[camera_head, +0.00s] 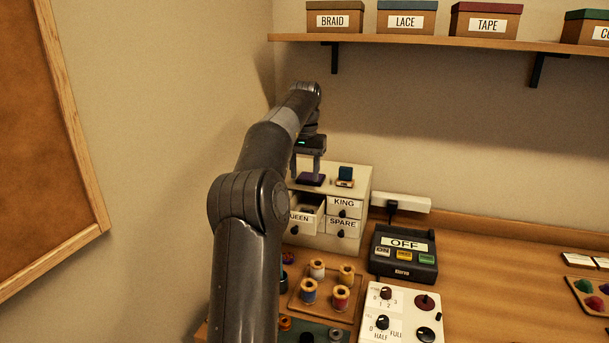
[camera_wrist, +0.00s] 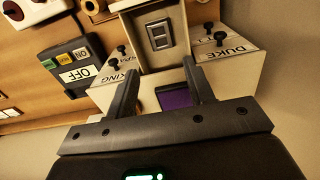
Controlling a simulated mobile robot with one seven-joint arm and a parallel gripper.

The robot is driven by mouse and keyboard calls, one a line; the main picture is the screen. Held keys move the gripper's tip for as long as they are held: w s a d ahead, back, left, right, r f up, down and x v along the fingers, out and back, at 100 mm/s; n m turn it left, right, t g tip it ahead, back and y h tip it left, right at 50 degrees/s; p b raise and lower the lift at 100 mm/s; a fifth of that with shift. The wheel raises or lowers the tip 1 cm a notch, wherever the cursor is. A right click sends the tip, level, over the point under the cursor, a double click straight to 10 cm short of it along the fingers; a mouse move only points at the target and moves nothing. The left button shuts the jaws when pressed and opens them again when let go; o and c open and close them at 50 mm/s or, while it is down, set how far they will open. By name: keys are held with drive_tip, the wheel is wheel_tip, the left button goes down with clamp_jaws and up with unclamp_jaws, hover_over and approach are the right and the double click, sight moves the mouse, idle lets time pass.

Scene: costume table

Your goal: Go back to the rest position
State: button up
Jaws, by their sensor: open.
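My gripper (camera_head: 310,159) is open above the top of the small white drawer cabinet (camera_head: 358,181). A purple block (camera_head: 311,179) is below it, at the cabinet top. In the wrist view the two fingers (camera_wrist: 162,67) are spread, and the purple piece (camera_wrist: 178,98) shows between them. I cannot tell whether they touch it. A teal-topped piece (camera_head: 345,174) stands beside it on the cabinet. The QUEEN drawer (camera_head: 303,219) is pulled out; a grey, buckle-like piece (camera_wrist: 160,35) lies in it. The KING (camera_head: 343,207) and SPARE (camera_head: 343,227) drawers look shut.
A black box reading OFF (camera_head: 405,258) stands right of the cabinet. A spool tray (camera_head: 309,306) and a white knob panel (camera_head: 402,314) are in front. A wall shelf (camera_head: 440,42) with labelled boxes hangs above. A wall and corkboard (camera_head: 32,145) are left.

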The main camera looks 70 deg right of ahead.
idle(0.4)
drive_tip(key=w+a+r+n+t, duration=0.15)
drive_tip(key=w+a, duration=0.35)
drive_tip(key=a, duration=0.5)
drive_tip(key=w+a+r+n+t+h, duration=0.1)
drive_tip(key=w+a+r+n, duration=0.15)
drive_tip(key=w+a, duration=0.45)
drive_tip(key=w+a+r+n+t, duration=0.1)
drive_tip(key=w+a+n, duration=0.2)
drive_tip(key=a, duration=0.9)
drive_tip(key=s+a+f+n, duration=0.1)
drive_tip(key=a+f+n, duration=0.2)
drive_tip(key=a, duration=0.9)
drive_tip(key=s+a+f+n+t, duration=0.1)
drive_tip(key=a+f+n, duration=0.3)
drive_tip(key=a, duration=0.9)
drive_tip(key=s+a+f+n+t+y, duration=0.1)
drive_tip(key=a+f+n, duration=0.3)
drive_tip(key=a, duration=0.8)
drive_tip(key=shift+s+a+f, duration=0.35)
drive_tip(key=shift+s+f, duration=0.05)
drive_tip(key=shift+f, duration=0.1)
